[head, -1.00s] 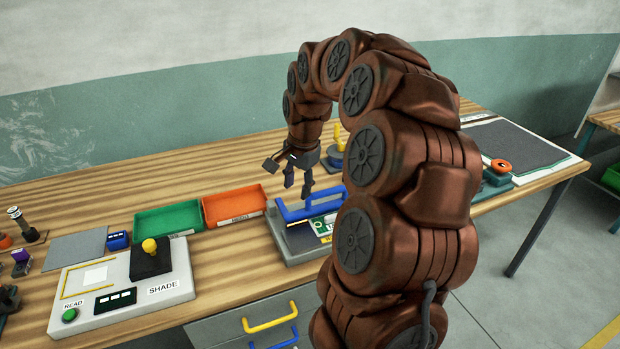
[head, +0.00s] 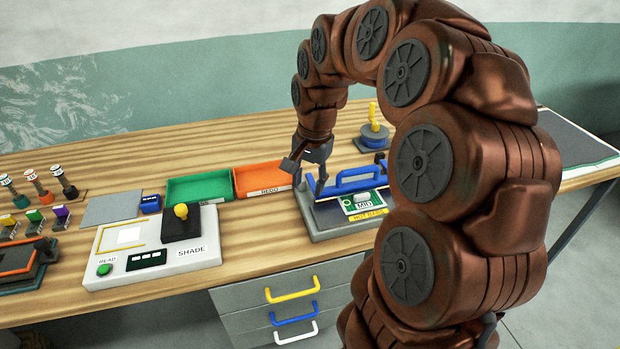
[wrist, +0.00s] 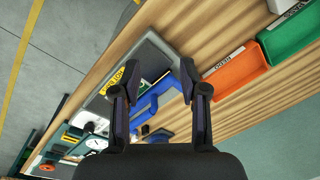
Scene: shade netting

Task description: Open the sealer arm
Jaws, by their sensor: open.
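The sealer (head: 345,224) is a grey machine on the bench, with a yellow label on its front edge. Its blue sealer arm (head: 362,178) has a raised handle bar and lies over the base. A green-and-white card marked MID (head: 362,203) sits on the base below the arm. My gripper (head: 314,190) is open and empty, above the left end of the sealer, beside the blue arm. In the wrist view the open fingers (wrist: 152,90) frame part of the blue arm (wrist: 150,106). I cannot tell whether they touch it.
A green tray (head: 200,203) and an orange tray (head: 264,192) stand left of the sealer. A shade reader (head: 150,265) with a yellow knob is farther left. A round blue-based tool with a yellow handle (head: 373,136) stands behind. Drawers (head: 240,318) are below.

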